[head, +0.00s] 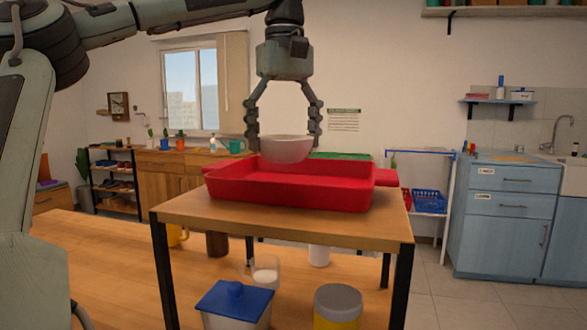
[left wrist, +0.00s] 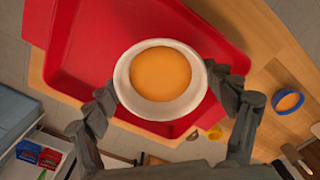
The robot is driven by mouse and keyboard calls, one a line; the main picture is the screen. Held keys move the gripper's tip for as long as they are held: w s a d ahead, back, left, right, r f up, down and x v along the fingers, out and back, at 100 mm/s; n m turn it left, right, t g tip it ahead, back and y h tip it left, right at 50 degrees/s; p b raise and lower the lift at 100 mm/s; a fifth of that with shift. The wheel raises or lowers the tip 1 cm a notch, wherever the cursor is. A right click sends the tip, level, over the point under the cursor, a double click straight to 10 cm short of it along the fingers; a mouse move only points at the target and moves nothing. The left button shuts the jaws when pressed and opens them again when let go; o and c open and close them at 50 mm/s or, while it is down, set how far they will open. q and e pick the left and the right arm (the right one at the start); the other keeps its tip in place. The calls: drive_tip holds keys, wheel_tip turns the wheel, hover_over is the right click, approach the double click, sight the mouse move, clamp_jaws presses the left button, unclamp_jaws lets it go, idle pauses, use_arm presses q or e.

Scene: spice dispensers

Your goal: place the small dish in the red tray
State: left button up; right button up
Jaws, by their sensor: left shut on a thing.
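The small dish (head: 287,148) is a pale round bowl. In the left wrist view the dish (left wrist: 123,80) has a white rim and an orange round area inside. My left gripper (head: 285,140) points down and is shut on the dish, with one finger on each side of it. The red tray (head: 290,192) lies on the raised wooden shelf, and it fills much of the left wrist view (left wrist: 95,50). The dish is above the back part of the tray; the exact gap below it is hard to tell. My right gripper is not in view.
The wooden shelf (head: 380,232) has black legs and stands on a wooden table (head: 110,270). Below it are a blue-lidded container (head: 235,300), a yellow jar with a grey lid (head: 338,305) and a glass mug (head: 264,272). A green item (head: 340,155) lies behind the tray.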

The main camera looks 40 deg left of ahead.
use_arm(q)
drive_tip(key=shift+w+d+f, duration=0.15)
drive_tip(key=shift+d+f, duration=0.25)
drive_tip(key=shift+d, duration=0.3)
drive_tip(key=shift+f, duration=2.05)
drive_tip(key=o, duration=1.2)
drive_tip(key=shift+c, duration=0.2)
wheel_tip(320, 180, up, 12)
wheel_tip(320, 180, down, 12)
drive_tip(key=shift+r, duration=2)
